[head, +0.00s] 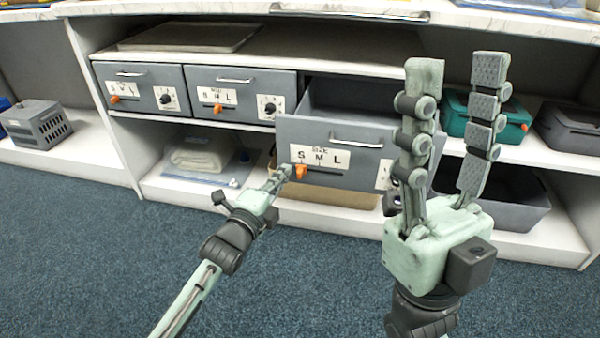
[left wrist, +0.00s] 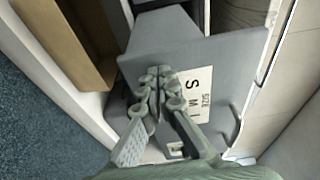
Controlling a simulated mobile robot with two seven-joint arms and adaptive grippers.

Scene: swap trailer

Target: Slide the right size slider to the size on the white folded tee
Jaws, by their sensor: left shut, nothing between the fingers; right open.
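The right drawer (head: 345,178) is pulled out. Its front bears a SIZE label (head: 320,157) reading S, M, L, with a slot below. The orange right size slider (head: 301,172) sits at the slot's left end, below the S. My left gripper (head: 284,172) is shut and empty, its tips close to the slider's left side; I cannot tell whether they touch. In the left wrist view the shut fingers (left wrist: 153,82) are in front of the drawer front (left wrist: 225,65) and hide the slider. A white folded item (head: 199,158), perhaps the tee, lies on the lower shelf; no size is readable. My right gripper (head: 457,62) is open and empty.
Two closed drawers (head: 143,89) (head: 238,92) to the left have their own orange sliders (head: 115,99) (head: 217,108). A teal box (head: 512,125), a dark bin (head: 505,200) and a grey crate (head: 36,125) stand on shelves. The blue carpet in front is clear.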

